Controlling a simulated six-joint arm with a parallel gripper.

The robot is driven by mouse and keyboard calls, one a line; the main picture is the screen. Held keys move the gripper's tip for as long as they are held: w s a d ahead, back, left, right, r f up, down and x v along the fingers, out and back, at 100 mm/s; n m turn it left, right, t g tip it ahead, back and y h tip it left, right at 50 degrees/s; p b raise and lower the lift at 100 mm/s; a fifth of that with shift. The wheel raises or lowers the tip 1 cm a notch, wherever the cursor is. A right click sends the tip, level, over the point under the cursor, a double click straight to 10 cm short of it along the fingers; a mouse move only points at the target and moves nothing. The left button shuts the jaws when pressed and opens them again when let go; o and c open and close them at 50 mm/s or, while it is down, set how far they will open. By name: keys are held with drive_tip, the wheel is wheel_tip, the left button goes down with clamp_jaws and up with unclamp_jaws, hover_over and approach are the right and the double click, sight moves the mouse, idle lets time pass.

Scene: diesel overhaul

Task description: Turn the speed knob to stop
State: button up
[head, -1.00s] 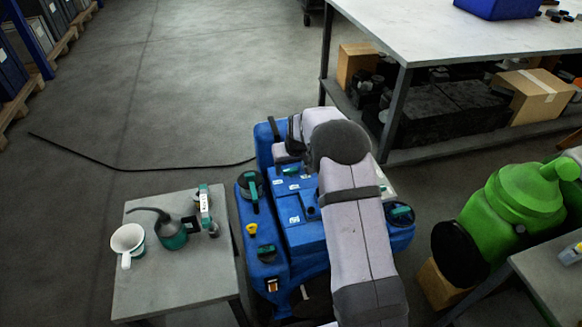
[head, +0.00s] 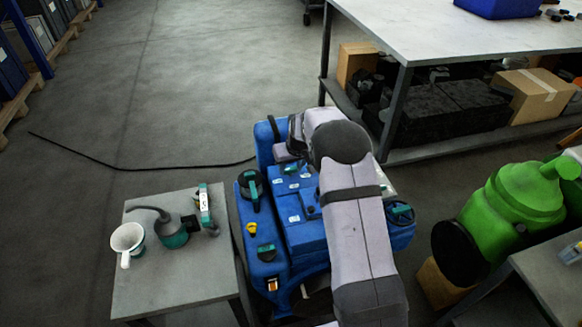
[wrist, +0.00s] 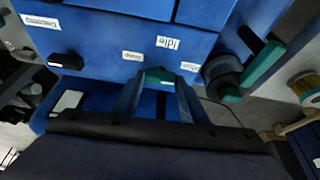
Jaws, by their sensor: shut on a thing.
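The speed knob (wrist: 158,76) is a small teal-green knob on the blue engine's panel (wrist: 100,40). In the wrist view it sits between the two fingers of my gripper (wrist: 157,88), which are shut on it. Small white labels surround it; one reads "Idle" (wrist: 168,43), and the others are too blurred to read surely. I cannot tell which label the knob points to. In the head view the blue engine (head: 305,235) stands in the middle, with my arm across its right part. My gripper is mostly hidden there.
A grey side table (head: 180,275) left of the engine carries a white funnel (head: 128,238), a teal oil can (head: 172,235) and a small tool. A large workbench (head: 460,40) stands at the back right. A green machine (head: 515,195) is at the right. Open floor lies behind left.

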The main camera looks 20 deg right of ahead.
drive_tip(key=n+b, duration=0.1)
drive_tip(key=n+y+b, duration=0.1)
drive_tip(key=n+b, duration=0.1)
drive_tip(key=n, duration=0.1)
drive_tip(key=shift+w+d+f+y, duration=0.1)
drive_tip(key=shift+d+f+y, duration=0.15)
drive_tip(key=shift+y, duration=0.15)
drive_tip(key=n+g, duration=0.1)
drive_tip(key=n, duration=0.2)
drive_tip(key=shift+d+r+y+b, duration=0.1)
drive_tip(key=shift+r+y+b, duration=0.05)
drive_tip(key=shift+y+b, duration=0.25)
drive_tip(key=n, duration=0.1)
drive_tip(key=n+g+y+p, duration=0.1)
drive_tip(key=n, duration=0.1)
drive_tip(key=shift+w+d+r+n, duration=0.1)
drive_tip(key=shift+w+r+n, duration=0.05)
drive_tip(key=shift+n, duration=0.15)
drive_tip(key=shift+n+g+p, duration=0.4)
drive_tip(key=shift+n+p, duration=0.3)
drive_tip(key=shift+n, duration=0.8)
drive_tip(key=o, duration=1)
drive_tip(key=shift+o, duration=0.2)
